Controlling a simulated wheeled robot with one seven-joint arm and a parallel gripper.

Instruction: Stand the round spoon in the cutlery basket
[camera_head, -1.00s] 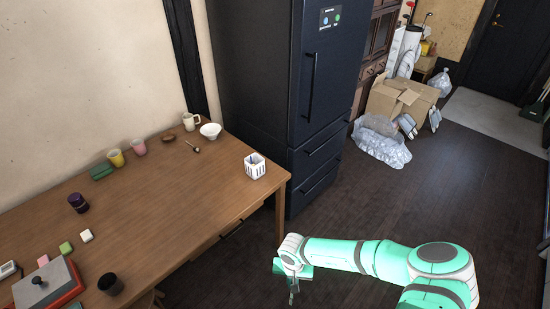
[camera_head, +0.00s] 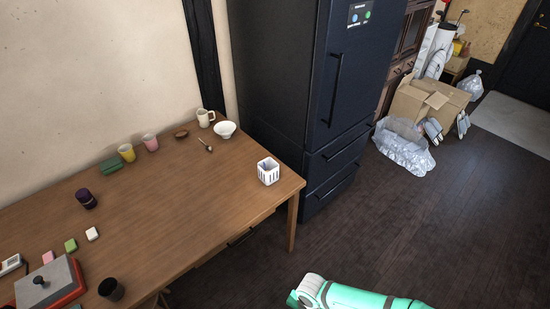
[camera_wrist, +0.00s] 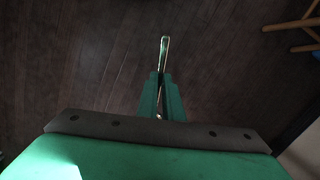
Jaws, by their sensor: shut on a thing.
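The cutlery basket (camera_head: 268,171) is a small white slotted holder standing upright near the table's right end. I see nothing standing in it. My gripper (camera_wrist: 162,82) is shut on a slim, shiny metal utensil (camera_wrist: 164,48), which sticks out beyond the fingertips above the dark floor. Its rounded end shows, but whether it is the round spoon's handle I cannot tell. The fingers hide part of it. In the head view my gripper is out of frame, and only my arm shows at the bottom. A small spoon (camera_head: 206,145) lies on the table left of the basket.
The wooden table (camera_head: 190,215) has a white bowl (camera_head: 224,130), a pale mug (camera_head: 206,117) and several cups along the back. A dark fridge (camera_head: 300,85) stands behind its right end. A wooden stool leg (camera_wrist: 290,24) shows at the wrist view's upper right.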

